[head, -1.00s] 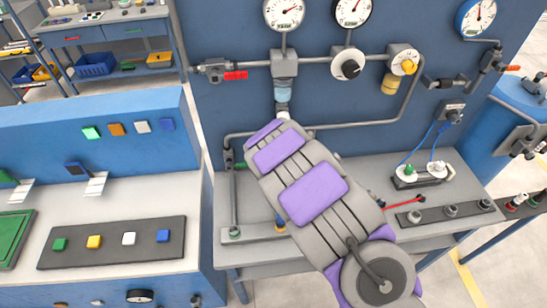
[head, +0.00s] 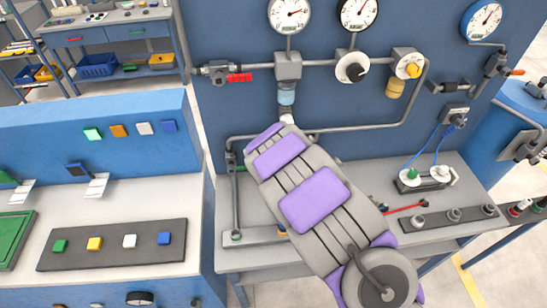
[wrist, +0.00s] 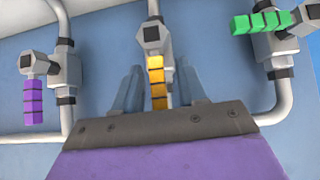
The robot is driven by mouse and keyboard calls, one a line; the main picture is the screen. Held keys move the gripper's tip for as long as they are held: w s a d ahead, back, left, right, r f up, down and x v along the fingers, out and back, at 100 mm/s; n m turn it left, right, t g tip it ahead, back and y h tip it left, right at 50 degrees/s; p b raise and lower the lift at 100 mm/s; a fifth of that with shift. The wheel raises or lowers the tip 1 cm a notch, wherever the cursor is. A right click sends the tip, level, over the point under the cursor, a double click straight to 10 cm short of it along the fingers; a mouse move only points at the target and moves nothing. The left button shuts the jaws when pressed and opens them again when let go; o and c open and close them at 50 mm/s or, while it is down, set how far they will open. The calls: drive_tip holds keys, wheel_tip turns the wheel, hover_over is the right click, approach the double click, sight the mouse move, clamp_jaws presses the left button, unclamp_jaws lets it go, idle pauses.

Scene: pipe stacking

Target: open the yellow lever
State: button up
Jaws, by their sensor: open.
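In the wrist view, the yellow lever (wrist: 156,78) hangs straight down from a grey valve (wrist: 153,36) in the upper middle. My gripper (wrist: 157,88) is open, with one blue-grey finger on each side of the lever. A gap shows between the lever and each finger. The lever's lower end is hidden behind the dark gripper body. In the head view, my purple and grey arm blocks the gripper and this lever.
A purple lever (wrist: 32,103) hangs down on a valve at the left. A green lever (wrist: 262,22) lies sideways on a valve at the upper right. Grey pipes run behind. In the head view, a red lever (head: 405,208) lies right of my arm above the bench (head: 240,262).

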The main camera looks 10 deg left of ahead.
drive_tip(key=p+v, duration=0.2)
drive_tip(key=v, duration=1.5)
drive_tip(key=shift+s+a, duration=0.15)
drive_tip(key=s+d+r+m+g+h+b, duration=0.1)
drive_tip(key=s+d+r+m+g+h, duration=0.15)
drive_tip(key=s+d, duration=0.6)
drive_tip(key=s+d+r+m+g+h, duration=0.1)
drive_tip(key=s+d+r+g+h, duration=0.3)
drive_tip(key=d, duration=0.7)
drive_tip(key=s+d+r+g+y, duration=0.1)
drive_tip(key=s+g+y, duration=0.1)
drive_tip(key=s, duration=1)
drive_tip(key=s+d+r+g+y+b, duration=0.1)
drive_tip(key=s+g+y, duration=0.1)
drive_tip(key=s, duration=1)
drive_tip(key=shift+s+r, duration=0.2)
drive_tip(key=shift+r, duration=0.1)
drive_tip(key=shift+d, duration=0.15)
